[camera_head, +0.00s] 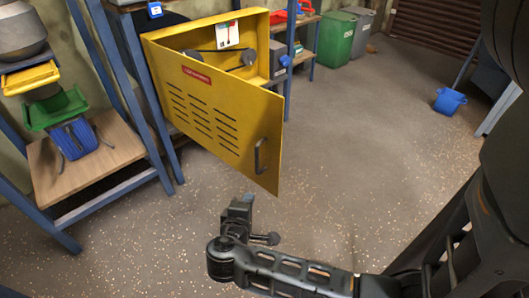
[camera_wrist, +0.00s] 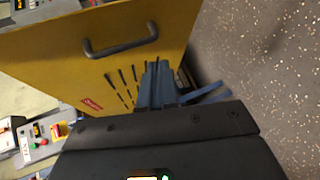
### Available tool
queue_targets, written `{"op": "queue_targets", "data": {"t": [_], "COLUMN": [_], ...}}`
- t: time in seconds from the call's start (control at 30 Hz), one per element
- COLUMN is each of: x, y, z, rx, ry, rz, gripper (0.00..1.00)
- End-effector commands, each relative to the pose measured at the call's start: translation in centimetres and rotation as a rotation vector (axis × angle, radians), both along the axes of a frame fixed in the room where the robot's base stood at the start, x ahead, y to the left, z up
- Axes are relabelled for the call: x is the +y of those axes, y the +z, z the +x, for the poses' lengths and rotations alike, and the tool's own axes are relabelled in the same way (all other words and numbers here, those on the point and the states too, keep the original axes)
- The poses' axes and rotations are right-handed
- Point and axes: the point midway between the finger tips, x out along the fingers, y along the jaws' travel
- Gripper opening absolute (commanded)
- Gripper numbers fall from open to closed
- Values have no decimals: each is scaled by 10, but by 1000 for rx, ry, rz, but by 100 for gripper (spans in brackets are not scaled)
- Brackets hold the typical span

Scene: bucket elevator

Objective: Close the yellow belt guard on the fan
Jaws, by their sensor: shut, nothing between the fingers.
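The yellow belt guard door (camera_head: 215,112) stands open, swung out from its yellow housing (camera_head: 262,45). It has slots, a red label and a dark handle (camera_head: 261,156) near its free edge. Inside the housing, a dark belt and pulleys (camera_head: 217,53) show above the door's top edge. My gripper (camera_head: 243,203) is below and in front of the door's free lower corner, apart from it in the head view. In the wrist view the door (camera_wrist: 160,30) and its handle (camera_wrist: 120,47) lie beyond my gripper (camera_wrist: 158,68), whose fingers are together and empty.
A blue-framed stand (camera_head: 125,75) is left of the housing. A wooden shelf with trays (camera_head: 85,150) is farther left. Green and grey bins (camera_head: 338,38) stand at the back, and a blue bucket (camera_head: 450,101) is at right. The speckled floor (camera_head: 360,150) between is clear.

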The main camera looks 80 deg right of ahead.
Motion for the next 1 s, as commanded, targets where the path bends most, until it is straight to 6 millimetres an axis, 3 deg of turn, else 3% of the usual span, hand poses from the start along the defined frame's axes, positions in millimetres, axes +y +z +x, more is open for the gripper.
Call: {"op": "queue_targets", "data": {"t": [0.03, 0.1, 0.4, 0.67, 1.0], "x": [-8, -16, -16, -26, -84], "y": [6, 22, 77, 85, 85], "z": [15, 25, 50, 45, 16], "rx": [9, 26, 34, 33, 34], "ry": [-76, -181, -496, -541, -540], "rz": [-65, -152, -375, -403, -402], "gripper": [0, 0, 0, 0, 0]}}
